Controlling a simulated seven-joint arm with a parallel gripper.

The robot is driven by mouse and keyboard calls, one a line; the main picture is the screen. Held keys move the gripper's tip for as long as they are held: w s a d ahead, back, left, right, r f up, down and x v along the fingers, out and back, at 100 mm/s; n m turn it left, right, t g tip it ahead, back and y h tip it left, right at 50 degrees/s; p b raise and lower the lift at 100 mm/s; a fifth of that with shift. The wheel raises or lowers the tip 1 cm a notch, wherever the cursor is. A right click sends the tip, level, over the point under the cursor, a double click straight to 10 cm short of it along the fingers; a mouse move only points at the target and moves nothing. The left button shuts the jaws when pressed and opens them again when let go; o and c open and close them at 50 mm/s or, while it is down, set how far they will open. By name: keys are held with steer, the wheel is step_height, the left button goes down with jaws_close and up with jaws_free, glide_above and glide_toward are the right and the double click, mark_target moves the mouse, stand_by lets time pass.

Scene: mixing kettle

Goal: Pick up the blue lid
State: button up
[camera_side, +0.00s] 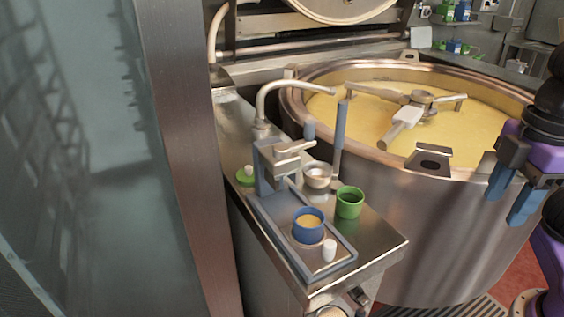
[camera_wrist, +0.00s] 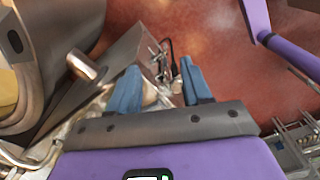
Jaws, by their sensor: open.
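In the side view, a small white knob (camera_side: 329,250) stands on the blue-grey tray (camera_side: 345,262) at the front of the steel bench. I cannot make out clearly whether a blue lid lies under it. A blue cup (camera_side: 308,230) with yellow contents stands on the tray just left of the knob. My gripper (camera_side: 506,208) is at the right, beside the big kettle, well apart from the tray. Its blue fingers are apart and empty. In the wrist view my gripper (camera_wrist: 158,68) points at the red floor and steel parts, and no lid shows there.
A green cup (camera_side: 349,203), a small metal bowl (camera_side: 318,176) and a green lid with a white knob (camera_side: 245,176) are on the bench. The large steel kettle (camera_side: 440,225) with yellow contents stands between my gripper and the bench's back. An upright post (camera_side: 340,140) rises by its rim.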

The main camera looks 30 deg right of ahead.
step_height(320, 180, up, 9)
steer(key=w+a+r+m+y, duration=0.1)
steer(key=w+a+r, duration=0.1)
steer(key=w+a, duration=0.5)
steer(key=w+a+r, duration=0.2)
steer(key=w+a, duration=0.2)
steer(key=w, duration=0.5)
steer(key=w+a+f+m+t, duration=0.1)
steer(key=w+a+m, duration=0.15)
steer(key=w, duration=1.25)
steer(key=w+d+f+t, duration=0.1)
steer(key=w+d+f, duration=0.1)
steer(key=w, duration=0.4)
steer(key=w+d+f, duration=0.1)
steer(key=w+d, duration=0.1)
steer(key=w, duration=0.4)
steer(key=shift+y, duration=0.4)
steer(key=x, duration=0.7)
steer(key=d+x, duration=0.1)
steer(key=x, duration=1.4)
steer(key=shift+s+d+f, duration=0.2)
steer(key=shift+f, duration=0.3)
